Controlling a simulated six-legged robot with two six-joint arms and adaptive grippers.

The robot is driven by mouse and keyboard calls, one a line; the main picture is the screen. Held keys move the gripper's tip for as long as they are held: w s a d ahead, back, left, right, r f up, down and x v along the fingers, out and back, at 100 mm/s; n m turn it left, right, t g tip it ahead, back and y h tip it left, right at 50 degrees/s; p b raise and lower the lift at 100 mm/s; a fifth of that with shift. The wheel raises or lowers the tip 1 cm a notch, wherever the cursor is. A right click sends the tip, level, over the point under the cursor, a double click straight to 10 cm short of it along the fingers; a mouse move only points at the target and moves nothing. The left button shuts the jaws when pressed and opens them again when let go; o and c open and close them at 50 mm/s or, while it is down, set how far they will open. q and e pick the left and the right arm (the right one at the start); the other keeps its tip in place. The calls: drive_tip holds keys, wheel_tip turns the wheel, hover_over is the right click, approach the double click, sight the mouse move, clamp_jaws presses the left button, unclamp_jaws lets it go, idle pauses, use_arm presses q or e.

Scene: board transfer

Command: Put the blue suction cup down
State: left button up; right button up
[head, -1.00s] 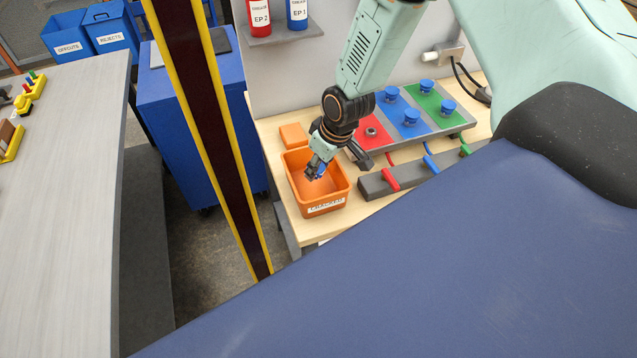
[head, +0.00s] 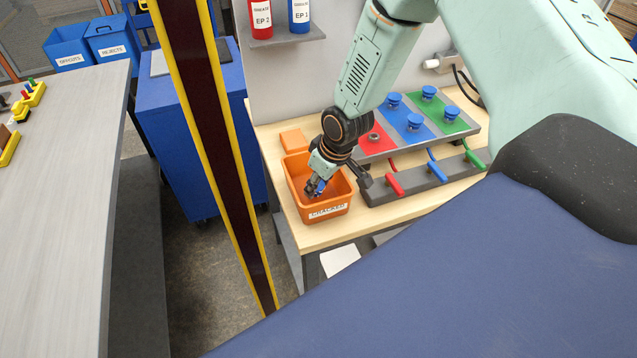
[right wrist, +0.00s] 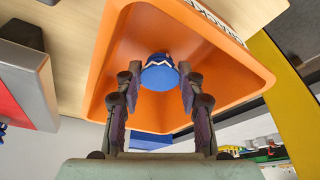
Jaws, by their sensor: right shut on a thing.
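My right gripper (head: 316,189) reaches down into an orange bin (head: 331,211) on the wooden table. It is shut on the blue suction cup (right wrist: 159,78), which shows between the two fingertips in the right wrist view, inside the bin's walls. In the head view the cup is mostly hidden by the fingers. I cannot tell whether the cup touches the bin floor. My left gripper is not in view.
Right of the bin is a board with red (head: 374,138), blue and green panels bearing several blue knobs. A grey bar with coloured handles (head: 394,184) lies in front of it. A yellow-edged post (head: 222,150) stands left.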

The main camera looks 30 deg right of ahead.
drive_tip(key=shift+f, duration=0.2)
drive_tip(key=o, duration=1.3)
drive_tip(key=shift+w+d+f, duration=0.1)
drive_tip(key=shift+d, duration=0.1)
drive_tip(key=shift+c, duration=0.2)
drive_tip(key=shift+a, duration=0.15)
